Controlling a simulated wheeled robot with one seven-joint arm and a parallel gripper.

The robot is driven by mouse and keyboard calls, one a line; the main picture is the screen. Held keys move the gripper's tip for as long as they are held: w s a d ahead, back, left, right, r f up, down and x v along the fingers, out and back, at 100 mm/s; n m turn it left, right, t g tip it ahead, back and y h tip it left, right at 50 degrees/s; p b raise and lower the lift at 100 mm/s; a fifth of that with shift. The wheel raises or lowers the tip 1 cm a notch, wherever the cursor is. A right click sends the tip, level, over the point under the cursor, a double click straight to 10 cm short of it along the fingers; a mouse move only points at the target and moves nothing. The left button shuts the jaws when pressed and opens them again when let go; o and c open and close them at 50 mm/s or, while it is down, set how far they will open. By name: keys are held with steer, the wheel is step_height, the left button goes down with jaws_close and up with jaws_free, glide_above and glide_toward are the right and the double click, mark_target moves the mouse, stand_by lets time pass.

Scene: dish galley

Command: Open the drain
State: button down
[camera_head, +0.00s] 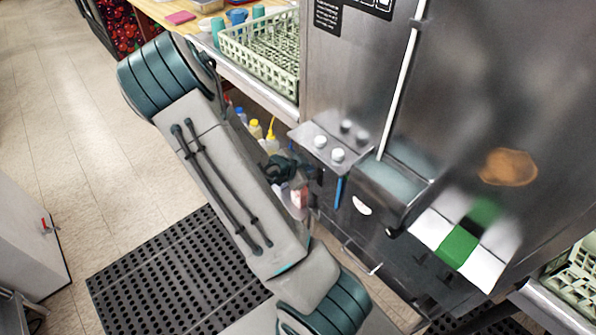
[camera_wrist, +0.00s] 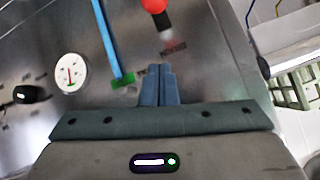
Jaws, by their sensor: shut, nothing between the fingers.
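My gripper (camera_wrist: 160,70) is shut and empty in the wrist view, with its two blue-grey fingers together. It points at the steel front of the dishwashing machine (camera_head: 340,75). A long blue handle (camera_wrist: 105,40) with a green tag at its end lies just left of the fingertips. A red ball-shaped knob (camera_wrist: 154,5) on a black stem is beyond the fingertips, cut by the top edge. A small label lies below it, too blurred to read. I cannot tell which handle works the drain. The blue handle also shows in the head view (camera_head: 338,191).
A round white gauge (camera_wrist: 71,73) and a black knob (camera_wrist: 30,94) are on the left of the panel. A control box (camera_head: 330,146) with pale knobs juts out above the blue handle. A green dish rack (camera_head: 262,50) stands on the counter. A perforated black mat (camera_head: 165,275) lies on the floor.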

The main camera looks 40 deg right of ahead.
steer(key=shift+w+d+f, duration=0.1)
steer(key=shift+w+f, duration=0.15)
steer(key=shift+f, duration=0.6)
steer(key=shift+w+f, duration=0.25)
steer(key=shift+f, duration=0.6)
steer(key=shift+w+d+f, duration=0.1)
steer(key=shift+w+f, duration=0.15)
steer(key=shift+f, duration=0.6)
